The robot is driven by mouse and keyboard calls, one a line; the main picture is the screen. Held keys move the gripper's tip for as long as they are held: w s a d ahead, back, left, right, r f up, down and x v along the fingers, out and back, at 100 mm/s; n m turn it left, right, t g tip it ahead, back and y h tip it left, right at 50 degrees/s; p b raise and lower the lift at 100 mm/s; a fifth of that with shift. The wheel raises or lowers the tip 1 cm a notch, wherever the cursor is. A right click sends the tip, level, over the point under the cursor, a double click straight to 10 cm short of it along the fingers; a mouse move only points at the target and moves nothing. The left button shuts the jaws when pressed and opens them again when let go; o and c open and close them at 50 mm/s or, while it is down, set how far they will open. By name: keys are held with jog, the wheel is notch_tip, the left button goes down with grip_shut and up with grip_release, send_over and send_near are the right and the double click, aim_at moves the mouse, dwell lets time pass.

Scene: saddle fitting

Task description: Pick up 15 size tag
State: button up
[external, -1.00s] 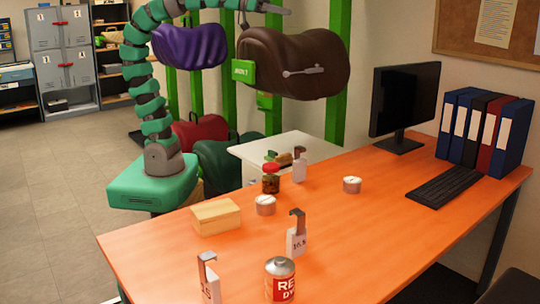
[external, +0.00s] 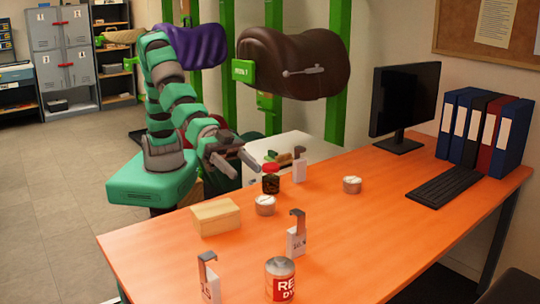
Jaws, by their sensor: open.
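Three white size tags with grey hooked tops are on the orange desk. One tag (external: 297,243) stands near the middle; its print seems to start with 16. Another tag (external: 209,287) stands at the front left edge, its print too small to read surely. A third tag (external: 299,171) stands at the far side, with no number legible. I cannot tell which one is 15. My gripper (external: 247,173) is open and empty above the desk's far left edge, left of the third tag and near the red-lidded jar (external: 271,179).
A wooden block (external: 216,218), two round tins (external: 265,206) (external: 352,184) and a red-labelled can (external: 280,280) stand among the tags. A monitor (external: 404,100), keyboard (external: 445,185) and binders (external: 484,135) occupy the back right. The desk's right front (external: 400,240) is clear.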

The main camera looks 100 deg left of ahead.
aim_at(206, 256)
jog(key=s+d+f+m+h, duration=0.1)
jog(key=s+d+f, duration=0.2)
jog(key=s+f, duration=0.3)
jog(key=s+d+f+m, duration=0.2)
jog(key=s+d+f, duration=0.2)
jog(key=s+f, duration=0.25)
jog(key=shift+g, duration=0.3)
jog(key=x, duration=0.7)
jog(key=shift+w+d+r, duration=0.15)
jog(key=shift+w+d, duration=0.15)
jog(key=shift+d, duration=0.05)
jog(key=shift+b+x, duration=0.45)
jog(key=shift+x, duration=2.2)
jog(key=shift+s, duration=0.15)
grip_shut()
